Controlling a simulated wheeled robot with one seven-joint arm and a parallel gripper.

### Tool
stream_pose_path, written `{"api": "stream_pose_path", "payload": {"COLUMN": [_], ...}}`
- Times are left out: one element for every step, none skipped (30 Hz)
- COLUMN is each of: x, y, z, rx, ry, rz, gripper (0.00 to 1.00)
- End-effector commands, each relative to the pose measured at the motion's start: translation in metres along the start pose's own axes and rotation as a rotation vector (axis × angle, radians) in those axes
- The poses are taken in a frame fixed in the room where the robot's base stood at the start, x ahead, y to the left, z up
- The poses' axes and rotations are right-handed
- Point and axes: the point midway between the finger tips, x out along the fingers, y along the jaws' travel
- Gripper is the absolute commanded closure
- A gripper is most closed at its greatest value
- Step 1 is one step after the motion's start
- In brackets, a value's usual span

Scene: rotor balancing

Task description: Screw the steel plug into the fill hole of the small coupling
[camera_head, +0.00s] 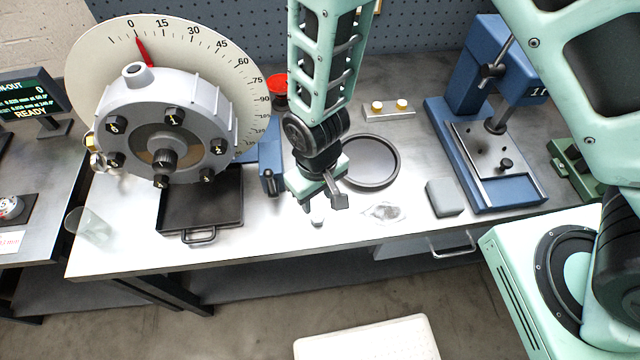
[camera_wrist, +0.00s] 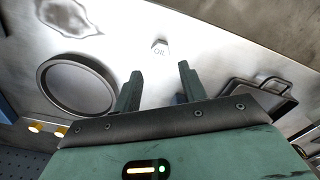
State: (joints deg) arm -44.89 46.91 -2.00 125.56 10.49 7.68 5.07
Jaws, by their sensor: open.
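The steel plug (camera_head: 317,219) is a small pale piece standing on the bench. In the wrist view the plug (camera_wrist: 160,46) looks hex-shaped and bears the letters OIL. My gripper (camera_head: 322,203) is open and empty, pointing down close over the plug. In the wrist view the plug lies beyond the gap between the two fingertips (camera_wrist: 160,72), not between them. The small coupling (camera_head: 165,125) is a grey round housing with numbered positions, mounted before a dial. A raised boss with a dark opening, apparently the fill hole (camera_head: 136,71), is at its top.
A black tray (camera_head: 172,224) lies below the coupling, with a clear cup (camera_head: 90,228) at left. Right of my gripper are a dark-rimmed round dish (camera_head: 398,161), a clear puddle-like patch (camera_head: 385,211), a grey block (camera_head: 444,197) and a blue press (camera_head: 480,130). Two brass pieces stand behind.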

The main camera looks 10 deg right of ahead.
Motion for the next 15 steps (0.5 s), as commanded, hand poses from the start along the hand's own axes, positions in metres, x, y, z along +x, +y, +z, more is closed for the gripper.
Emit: {"api": "stream_pose_path", "payload": {"x": [0.006,0.009,0.013,0.016,0.019,0.024,0.028,0.032,0.038,0.042,0.046,0.051,0.055,0.059,0.064], "y": [0.000,0.000,0.000,0.000,0.000,0.000,0.000,0.000,0.000,0.000,0.000,0.000,0.000,0.000,0.000], "z": [0.000,0.000,0.000,0.000,0.000,0.000,0.000,0.000,0.000,0.000,0.000,0.000,0.000,0.000,0.000], "rx": [0.000,0.000,0.000,0.000,0.000,0.000,0.000,0.000,0.000,0.000,0.001,0.000,0.000,0.000,0.000], "ry": [0.000,0.000,0.000,0.000,0.000,0.000,0.000,0.000,0.000,0.000,0.000,-0.001,-0.001,-0.001,-0.001], "rz": [0.000,0.000,-0.001,-0.001,-0.001,-0.001,-0.001,-0.001,-0.001,-0.001,-0.001,-0.001,-0.001,-0.001,-0.001], "gripper": [0.58,0.58,0.58,0.58,0.58,0.58,0.58,0.58,0.58,0.58,0.58,0.58,0.58,0.58,0.58]}}
